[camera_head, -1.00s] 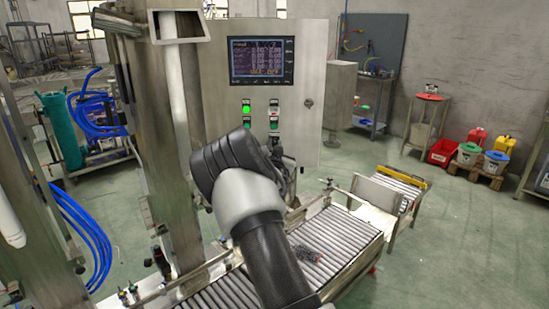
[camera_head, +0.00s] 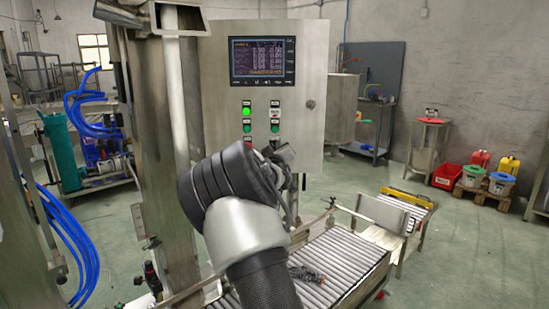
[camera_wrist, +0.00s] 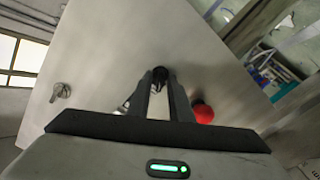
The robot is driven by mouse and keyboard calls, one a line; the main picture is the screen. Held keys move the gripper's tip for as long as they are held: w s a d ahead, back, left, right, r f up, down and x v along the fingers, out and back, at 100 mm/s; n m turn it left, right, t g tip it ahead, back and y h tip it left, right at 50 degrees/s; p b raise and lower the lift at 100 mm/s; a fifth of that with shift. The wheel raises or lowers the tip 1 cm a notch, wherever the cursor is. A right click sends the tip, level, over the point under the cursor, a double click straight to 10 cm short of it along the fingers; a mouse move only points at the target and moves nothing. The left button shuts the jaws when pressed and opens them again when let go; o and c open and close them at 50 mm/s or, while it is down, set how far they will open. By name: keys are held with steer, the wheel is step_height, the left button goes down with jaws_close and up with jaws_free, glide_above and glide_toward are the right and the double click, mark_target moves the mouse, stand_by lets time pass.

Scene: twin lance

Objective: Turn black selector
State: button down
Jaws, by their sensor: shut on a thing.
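The control cabinet (camera_head: 312,60) stands upright behind my arm, with a lit screen and green-lit buttons on its front. In the wrist view, my gripper (camera_wrist: 160,80) reaches to the steel panel face (camera_wrist: 130,40). Its two fingers are closed in around a small black selector (camera_wrist: 160,73) at their tips. The fingers hide much of the selector, so its angle cannot be told.
A red round button (camera_wrist: 203,113) sits just right of the fingers. A metal latch (camera_wrist: 60,91) is at the panel's left. A roller conveyor (camera_head: 340,262) runs below my arm.

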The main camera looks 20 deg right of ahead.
steer(key=shift+f+n+b, duration=0.1)
steer(key=shift+n+b, duration=0.7)
steer(key=shift+n, duration=0.3)
steer(key=c, duration=1.9)
jaws_free()
steer(key=p+v, duration=0.1)
steer(key=v, duration=1.6)
steer(key=shift+s, duration=0.15)
steer(key=shift+a, duration=0.1)
